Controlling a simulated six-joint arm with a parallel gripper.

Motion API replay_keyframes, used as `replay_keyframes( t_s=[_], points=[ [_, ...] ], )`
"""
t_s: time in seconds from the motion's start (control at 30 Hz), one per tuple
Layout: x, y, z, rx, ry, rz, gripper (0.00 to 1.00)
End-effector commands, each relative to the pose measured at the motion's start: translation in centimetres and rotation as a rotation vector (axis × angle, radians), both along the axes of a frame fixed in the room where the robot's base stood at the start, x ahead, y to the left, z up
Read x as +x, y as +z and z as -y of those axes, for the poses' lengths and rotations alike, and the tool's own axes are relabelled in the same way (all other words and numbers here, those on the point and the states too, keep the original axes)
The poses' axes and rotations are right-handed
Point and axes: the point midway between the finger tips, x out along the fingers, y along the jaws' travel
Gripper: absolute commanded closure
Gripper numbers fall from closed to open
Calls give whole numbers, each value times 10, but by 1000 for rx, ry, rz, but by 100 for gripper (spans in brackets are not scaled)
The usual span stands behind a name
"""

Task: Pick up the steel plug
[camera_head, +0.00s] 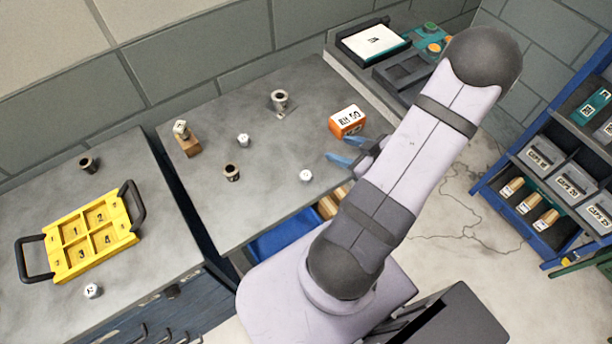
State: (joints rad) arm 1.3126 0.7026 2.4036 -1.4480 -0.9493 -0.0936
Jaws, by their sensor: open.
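Several small light-grey metal cylinders could be the steel plug; I cannot tell which one is meant. One plug (243,140) stands mid-table, another plug (306,176) near the table's right front, and a marked one (93,290) on the left bench. A further small metal piece (181,128) rests on a wooden block (188,146) at the back left of the middle table. My gripper (343,150), with blue fingers, is open over the right part of the middle table, up and right of the right-front plug. No object shows between its fingers.
An orange box (347,121) stands close behind my gripper. A hollow grey bushing (280,100) and a darker one (232,173) stand on the middle table (210,215). The left bench holds a yellow compartment tray (101,256) and another bushing (88,165). Shelving (545,170) is at right.

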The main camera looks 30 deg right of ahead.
Motion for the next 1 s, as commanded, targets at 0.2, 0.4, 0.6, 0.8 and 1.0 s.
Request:
replay_keyframes(
  t_s=[0.2, 0.4, 0.6, 0.8, 1.0],
  points=[
    [-46, -14, -64, 126, 122, 113, 54],
    [-59, -8, -90, 166, 170, 185, 54],
    [-57, -8, -94, 171, 178, 194, 54],
    [-45, -13, -98, 171, 179, 193, 54],
    [-41, -16, -99, 169, 176, 191, 54]
  ],
)
